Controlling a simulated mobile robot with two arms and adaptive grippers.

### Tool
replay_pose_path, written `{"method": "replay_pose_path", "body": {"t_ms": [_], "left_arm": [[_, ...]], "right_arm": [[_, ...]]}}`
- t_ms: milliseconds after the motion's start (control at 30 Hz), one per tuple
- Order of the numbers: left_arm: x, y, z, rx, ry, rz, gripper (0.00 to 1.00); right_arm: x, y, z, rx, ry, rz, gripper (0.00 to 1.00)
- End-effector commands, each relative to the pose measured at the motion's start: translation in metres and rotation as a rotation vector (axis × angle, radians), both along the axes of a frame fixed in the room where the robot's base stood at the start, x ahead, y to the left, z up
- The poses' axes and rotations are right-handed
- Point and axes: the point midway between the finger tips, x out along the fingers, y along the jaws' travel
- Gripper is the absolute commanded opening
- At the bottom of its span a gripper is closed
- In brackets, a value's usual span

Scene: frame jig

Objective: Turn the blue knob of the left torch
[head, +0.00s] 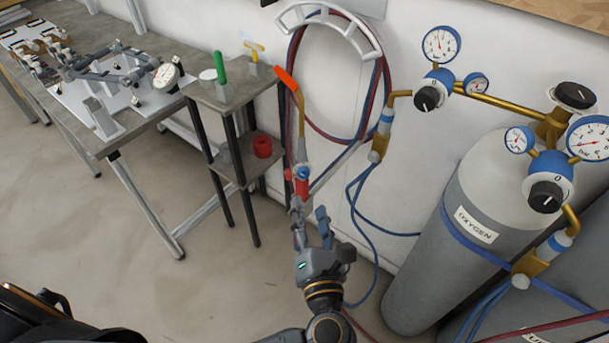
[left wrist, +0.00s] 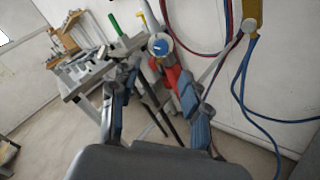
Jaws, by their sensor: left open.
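A torch with an orange end (head: 287,80), a brass tube and a red body (head: 302,187) stands upright beside the small stand. Its blue knob (head: 303,173) faces toward me; in the left wrist view the round blue knob (left wrist: 160,46) has a white mark across its face. My left gripper (head: 310,213) is open, below the knob in the head view. In the left wrist view its two fingers (left wrist: 155,105) are spread apart, with the knob beyond them and between their lines. I see nothing between the fingers. The right gripper is not in view.
A two-level stand (head: 233,95) holds green, yellow and red items behind the torch. A workbench (head: 130,137) with a jig is at left. An oxygen cylinder (head: 430,278) stands at right. Blue hoses (head: 357,205) hang close to my gripper's right side. Open floor lies at left.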

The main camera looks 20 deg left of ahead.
Motion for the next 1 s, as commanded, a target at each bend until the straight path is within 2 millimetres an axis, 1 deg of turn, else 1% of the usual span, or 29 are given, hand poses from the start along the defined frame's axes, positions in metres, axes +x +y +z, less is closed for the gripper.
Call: {"method": "replay_pose_path", "body": {"t_ms": [33, 200, 400, 600, 867, 900, 967, 1000], "left_arm": [[0.011, 0.006, 0.005, 0.004, -0.005, 0.001, 0.47], [0.044, 0.021, 0.004, 0.007, -0.004, 0.000, 0.47], [0.071, 0.033, 0.002, 0.005, -0.002, 0.000, 0.47], [0.081, 0.038, 0.000, 0.003, 0.001, -0.001, 0.47], [0.082, 0.038, 0.000, 0.002, 0.000, -0.001, 0.47], [0.081, 0.038, 0.000, 0.002, 0.000, -0.001, 0.39], [0.081, 0.038, 0.000, 0.002, 0.000, -0.001, 0.26], [0.081, 0.038, 0.000, 0.002, 0.000, -0.001, 0.18]], "right_arm": [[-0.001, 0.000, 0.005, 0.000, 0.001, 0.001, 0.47], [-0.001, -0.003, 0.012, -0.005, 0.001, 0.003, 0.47], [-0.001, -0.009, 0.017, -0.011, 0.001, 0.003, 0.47], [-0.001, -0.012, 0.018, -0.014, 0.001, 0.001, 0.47], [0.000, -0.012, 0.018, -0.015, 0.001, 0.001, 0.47], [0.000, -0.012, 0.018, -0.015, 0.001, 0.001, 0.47], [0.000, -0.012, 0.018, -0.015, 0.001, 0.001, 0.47], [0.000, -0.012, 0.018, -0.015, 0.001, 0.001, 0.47]]}}
